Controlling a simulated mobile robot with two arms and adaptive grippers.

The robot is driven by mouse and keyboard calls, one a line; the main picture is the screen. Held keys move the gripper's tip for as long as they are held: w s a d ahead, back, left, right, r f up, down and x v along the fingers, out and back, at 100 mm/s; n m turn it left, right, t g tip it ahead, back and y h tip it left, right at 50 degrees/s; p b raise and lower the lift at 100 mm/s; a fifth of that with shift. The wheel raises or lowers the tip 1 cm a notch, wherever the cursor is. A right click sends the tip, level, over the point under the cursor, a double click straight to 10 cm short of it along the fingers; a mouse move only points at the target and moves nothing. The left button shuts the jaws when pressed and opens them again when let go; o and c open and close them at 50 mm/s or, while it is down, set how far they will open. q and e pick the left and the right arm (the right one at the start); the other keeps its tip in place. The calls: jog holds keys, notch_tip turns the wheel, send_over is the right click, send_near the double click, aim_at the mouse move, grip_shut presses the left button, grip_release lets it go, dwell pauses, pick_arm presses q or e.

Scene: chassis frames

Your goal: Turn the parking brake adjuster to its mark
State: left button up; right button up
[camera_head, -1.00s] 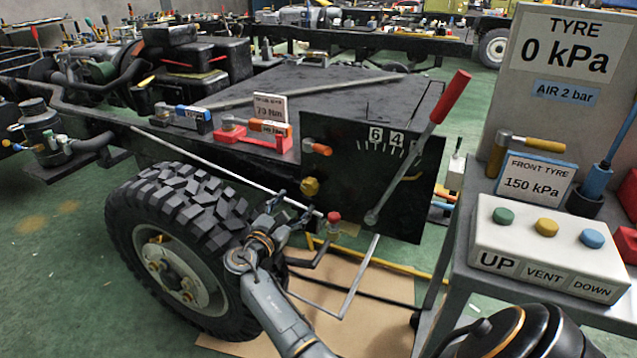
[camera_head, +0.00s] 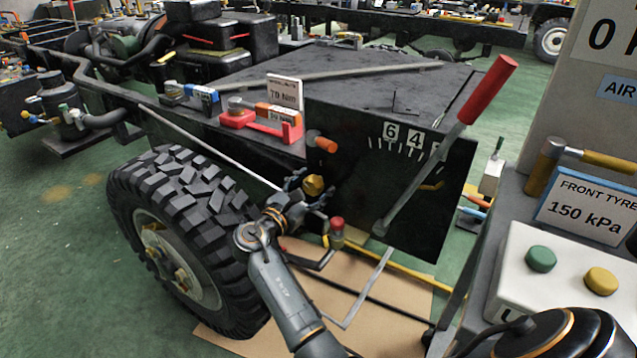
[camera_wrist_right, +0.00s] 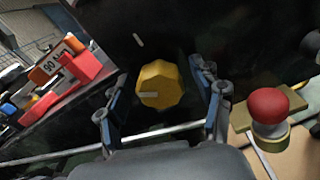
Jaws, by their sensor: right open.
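The adjuster is a yellow faceted knob (camera_head: 313,185) on the black side panel (camera_head: 370,165). In the right wrist view the knob (camera_wrist_right: 162,80) shows face-on, with a pale line on its lower left pointing left. A short pale mark (camera_wrist_right: 138,40) is on the dark panel above and left of it. My right gripper (camera_head: 308,192) is at the knob. In its wrist view the open fingers (camera_wrist_right: 163,90) stand on either side of the knob, with a gap on both sides. My left gripper is out of view.
A red-topped knob (camera_wrist_right: 268,105) sits close to the right finger; it also shows in the head view (camera_head: 337,223). A long red-handled lever (camera_head: 450,140) crosses the panel to the right. The tyre (camera_head: 185,215) is left of my arm. An orange-ended peg (camera_head: 322,142) juts out above the knob.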

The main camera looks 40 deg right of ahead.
jog(key=shift+c, duration=0.2)
jog(key=c, duration=1.1)
